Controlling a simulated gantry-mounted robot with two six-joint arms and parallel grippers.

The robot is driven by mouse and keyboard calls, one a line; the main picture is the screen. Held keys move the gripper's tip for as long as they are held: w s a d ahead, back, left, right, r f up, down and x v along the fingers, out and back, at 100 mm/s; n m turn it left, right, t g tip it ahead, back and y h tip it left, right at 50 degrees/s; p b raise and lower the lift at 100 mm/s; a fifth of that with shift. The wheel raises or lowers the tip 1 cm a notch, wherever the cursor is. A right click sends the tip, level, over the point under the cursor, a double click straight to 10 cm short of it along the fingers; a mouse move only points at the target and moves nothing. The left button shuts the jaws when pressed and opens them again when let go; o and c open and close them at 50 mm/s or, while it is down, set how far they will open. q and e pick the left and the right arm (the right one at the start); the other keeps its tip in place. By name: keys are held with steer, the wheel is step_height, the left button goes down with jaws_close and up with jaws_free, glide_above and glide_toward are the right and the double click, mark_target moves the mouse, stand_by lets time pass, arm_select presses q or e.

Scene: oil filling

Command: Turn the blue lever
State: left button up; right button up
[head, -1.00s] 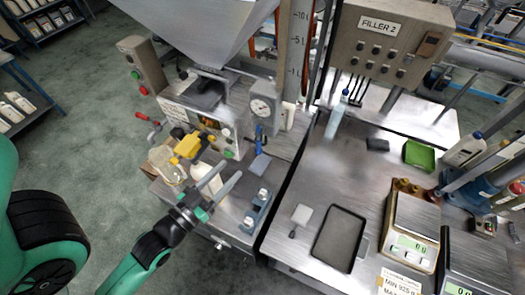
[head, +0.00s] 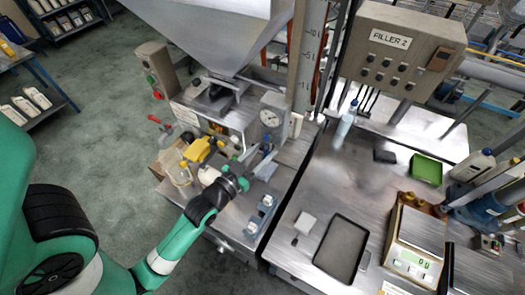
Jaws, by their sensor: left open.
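The blue lever (head: 267,143) stands on the front of the filling machine, just below the round gauge. My left gripper (head: 261,157) reaches in from the lower left. Its jaws are open, with the fingertips pointing up and right, close to the lever. I cannot tell whether a finger touches the lever or whether the lever is between the fingers. The lever's lower part is hard to make out near the fingers. My right gripper is not in view.
A white bottle (head: 208,175) stands left of my gripper, partly hidden, near the yellow part (head: 198,149). A red lever (head: 159,124) is further left. A blue fixture (head: 262,212) lies to the right.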

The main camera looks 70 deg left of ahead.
arm_select(q)
jaws_close()
stand_by(1.4)
